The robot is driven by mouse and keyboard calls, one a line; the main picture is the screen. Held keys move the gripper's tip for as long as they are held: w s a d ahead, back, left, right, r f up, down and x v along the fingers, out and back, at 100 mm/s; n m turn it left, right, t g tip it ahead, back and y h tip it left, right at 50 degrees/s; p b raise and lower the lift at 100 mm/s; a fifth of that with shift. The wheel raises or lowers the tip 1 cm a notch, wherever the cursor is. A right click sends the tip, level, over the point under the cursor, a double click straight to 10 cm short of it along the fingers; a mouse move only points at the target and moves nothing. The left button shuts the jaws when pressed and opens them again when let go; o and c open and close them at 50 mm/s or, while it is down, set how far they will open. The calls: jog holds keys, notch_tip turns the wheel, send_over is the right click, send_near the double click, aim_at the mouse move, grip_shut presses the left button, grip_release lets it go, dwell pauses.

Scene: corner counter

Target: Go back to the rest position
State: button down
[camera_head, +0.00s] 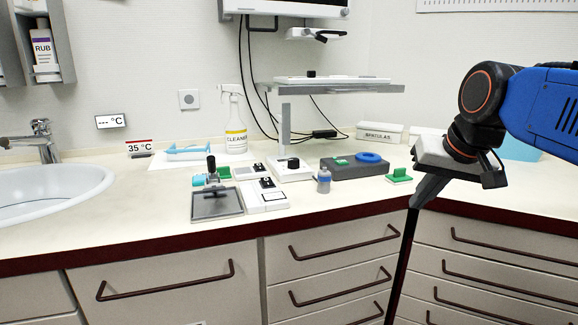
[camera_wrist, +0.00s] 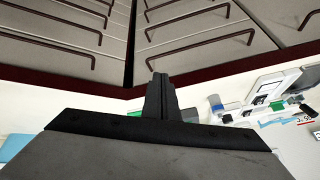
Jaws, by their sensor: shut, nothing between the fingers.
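My gripper (camera_head: 428,190) is at the right of the head view, on the end of my blue arm. It points down in front of the counter's inner corner, with its fingers together and nothing held. In the wrist view my gripper (camera_wrist: 160,84) shows as dark fingers pressed together, over the dark red counter edge (camera_wrist: 215,78). In the head view my gripper hides part of the counter's right side.
The counter (camera_head: 330,205) holds a dark grey tray (camera_head: 216,204), a white device (camera_head: 264,196), a small bottle (camera_head: 324,181), a dark grey block (camera_head: 345,171) with a blue ring (camera_head: 368,157), and a green piece (camera_head: 399,176). A sink (camera_head: 45,190) is at left. Drawers (camera_head: 330,262) are below.

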jog(key=s+d+f+n, duration=0.1)
jog(key=s+f, duration=0.6)
jog(key=f, duration=0.3)
jog(key=s+d+f+g+h, duration=0.1)
jog(key=s+f, duration=0.7)
jog(key=f, duration=0.3)
jog(key=shift+f+n, duration=0.25)
jog(key=shift+n, duration=0.15)
